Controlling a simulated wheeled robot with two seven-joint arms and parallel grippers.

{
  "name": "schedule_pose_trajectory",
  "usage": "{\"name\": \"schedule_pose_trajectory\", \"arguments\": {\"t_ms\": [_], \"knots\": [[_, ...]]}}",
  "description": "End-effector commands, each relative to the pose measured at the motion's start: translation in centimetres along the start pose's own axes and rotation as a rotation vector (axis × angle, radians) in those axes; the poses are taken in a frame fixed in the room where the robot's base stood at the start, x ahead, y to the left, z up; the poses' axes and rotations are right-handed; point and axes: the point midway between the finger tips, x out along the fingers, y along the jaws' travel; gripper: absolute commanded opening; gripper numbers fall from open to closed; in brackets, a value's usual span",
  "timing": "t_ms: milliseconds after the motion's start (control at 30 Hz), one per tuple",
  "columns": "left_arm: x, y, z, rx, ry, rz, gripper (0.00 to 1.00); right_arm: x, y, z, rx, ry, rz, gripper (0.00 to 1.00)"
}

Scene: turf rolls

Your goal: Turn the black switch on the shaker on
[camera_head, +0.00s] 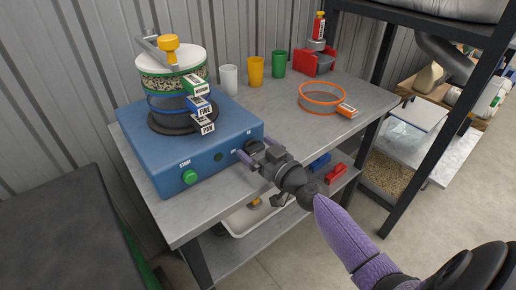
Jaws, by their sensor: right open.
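The shaker (160,152) is a blue box on the grey table, with a stack of sieves (170,90) clamped on top. Its front has a green START button (190,177) at the left and a small dark green round part (218,156) in the middle. The black switch (254,146) is at the right end of the front, partly hidden by my right gripper. My right gripper (255,153) is open, with its fingertips right at the switch; I cannot tell if they touch it. My left gripper is not in view.
White (229,78), yellow (256,71) and green (279,63) cups stand behind the shaker. An orange-rimmed sieve (322,98) lies at the right of the table. A dark rack post (440,130) rises further right. A lower shelf holds a white tray (240,222).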

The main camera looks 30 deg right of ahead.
Motion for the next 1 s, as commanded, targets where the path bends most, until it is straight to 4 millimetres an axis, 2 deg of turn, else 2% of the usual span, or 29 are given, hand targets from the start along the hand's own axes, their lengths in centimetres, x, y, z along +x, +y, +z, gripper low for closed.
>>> {"name": "schedule_pose_trajectory", "arguments": {"t_ms": [167, 200, 600, 1000], "knots": [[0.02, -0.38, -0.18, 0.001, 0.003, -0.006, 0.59, 0.02, -0.02, 0.03, 0.000, 0.000, 0.000, 1.00], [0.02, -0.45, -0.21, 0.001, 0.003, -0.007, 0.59, 0.02, -0.02, 0.03, 0.000, 0.000, 0.000, 0.96], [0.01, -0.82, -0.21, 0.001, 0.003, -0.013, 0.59, -0.01, -0.02, 0.04, 0.001, -0.001, 0.000, 0.12], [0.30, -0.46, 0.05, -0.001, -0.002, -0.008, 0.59, -0.01, 0.04, 0.13, 0.098, -0.001, 0.000, 0.12]]}}
